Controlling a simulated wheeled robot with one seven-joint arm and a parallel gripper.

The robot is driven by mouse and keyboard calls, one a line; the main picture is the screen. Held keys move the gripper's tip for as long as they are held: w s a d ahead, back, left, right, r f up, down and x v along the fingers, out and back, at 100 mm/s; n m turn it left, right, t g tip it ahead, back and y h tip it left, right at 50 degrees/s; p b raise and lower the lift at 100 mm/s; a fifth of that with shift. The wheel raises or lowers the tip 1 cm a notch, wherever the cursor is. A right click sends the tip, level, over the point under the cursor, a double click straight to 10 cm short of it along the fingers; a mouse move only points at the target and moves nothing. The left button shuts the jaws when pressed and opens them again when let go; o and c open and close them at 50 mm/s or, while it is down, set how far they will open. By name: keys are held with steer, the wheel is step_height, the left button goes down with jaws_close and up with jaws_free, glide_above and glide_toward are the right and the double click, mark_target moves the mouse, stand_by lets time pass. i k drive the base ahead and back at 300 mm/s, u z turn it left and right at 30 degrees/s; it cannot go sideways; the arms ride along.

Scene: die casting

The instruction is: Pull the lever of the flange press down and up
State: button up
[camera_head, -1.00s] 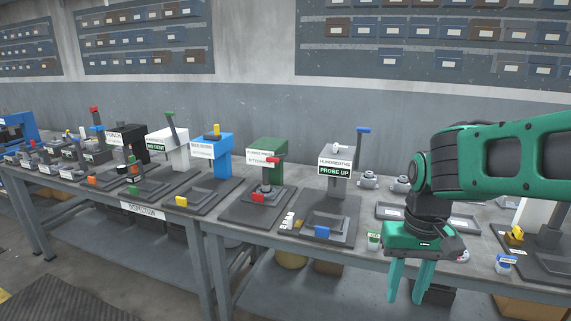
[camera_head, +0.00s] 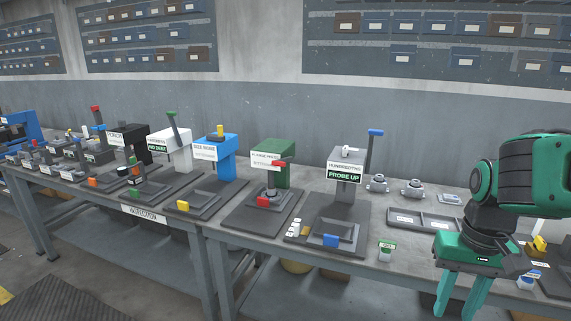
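The flange press is a green machine (camera_head: 286,150) with a white label reading like "FLANGE PRESS", mid-bench in the camera_head view. A red-ended lever (camera_head: 279,163) sticks out at its front right, below the label. A small grey round part (camera_head: 270,192) sits under the head on the dark base, with a red block (camera_head: 262,202) at the front edge. My gripper (camera_head: 458,305) points down at the right, in front of the bench edge. Its two teal fingers are apart with nothing between them. It is well to the right of the lever and apart from it.
The "PROBE UP" machine (camera_head: 345,172) with a blue-topped lever (camera_head: 374,150) stands between the press and my gripper. A blue machine (camera_head: 222,160) stands left of the press. A grey tray (camera_head: 420,217), a small green-labelled cup (camera_head: 387,250) and loose grey parts lie on the bench (camera_head: 400,270).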

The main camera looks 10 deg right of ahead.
mark_target(287, 161)
steer(key=i, duration=0.9)
steer(key=u, duration=0.05)
